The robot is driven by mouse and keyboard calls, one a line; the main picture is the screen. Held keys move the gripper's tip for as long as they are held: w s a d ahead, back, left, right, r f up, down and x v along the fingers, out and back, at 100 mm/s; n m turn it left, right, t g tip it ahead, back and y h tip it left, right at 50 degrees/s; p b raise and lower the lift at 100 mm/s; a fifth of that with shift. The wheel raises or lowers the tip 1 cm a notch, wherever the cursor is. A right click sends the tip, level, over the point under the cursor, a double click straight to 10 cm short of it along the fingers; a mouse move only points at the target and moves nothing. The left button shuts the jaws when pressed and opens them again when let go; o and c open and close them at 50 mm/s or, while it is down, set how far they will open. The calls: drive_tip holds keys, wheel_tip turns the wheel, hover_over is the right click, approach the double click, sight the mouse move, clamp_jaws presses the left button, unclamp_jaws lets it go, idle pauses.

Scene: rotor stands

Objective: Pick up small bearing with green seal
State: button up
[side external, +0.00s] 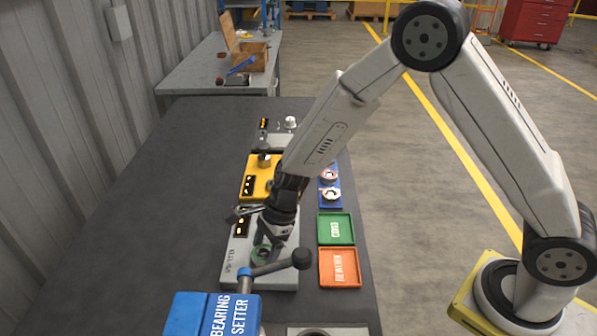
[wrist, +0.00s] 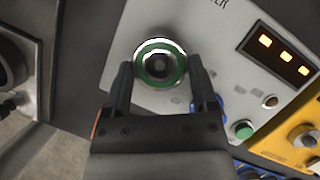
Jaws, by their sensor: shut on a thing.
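The small bearing with green seal (wrist: 160,64) shows in the wrist view as a green ring with a bright metal rim and dark centre. My gripper (wrist: 160,80) is shut on it, with one dark finger on each side. In the side view my gripper (side external: 268,242) points down over the grey tester box, and the green ring (side external: 261,253) shows at its tip. I cannot tell whether the bearing is clear of the box.
The grey box (side external: 236,268) has a lit display. A yellow box (side external: 251,194) stands behind it. Green (side external: 336,228) and orange (side external: 340,267) trays and a blue holder with bearings (side external: 330,205) lie to the right. The blue bearing setter (side external: 188,316) and its lever (side external: 275,266) are in front.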

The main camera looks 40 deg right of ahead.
sight(267, 253)
wheel_tip(267, 253, up, 10)
idle(0.7)
idle(0.6)
drive_tip(key=shift+r, duration=1.45)
drive_tip(key=s+d+f, duration=0.2)
drive_tip(key=s+d, duration=0.6)
drive_tip(key=d, duration=0.1)
drive_tip(key=s+d+f, duration=0.1)
drive_tip(key=s+d, duration=0.8)
drive_tip(key=d, duration=0.1)
drive_tip(key=shift+f, duration=0.35)
drive_tip(key=shift+d, duration=0.1)
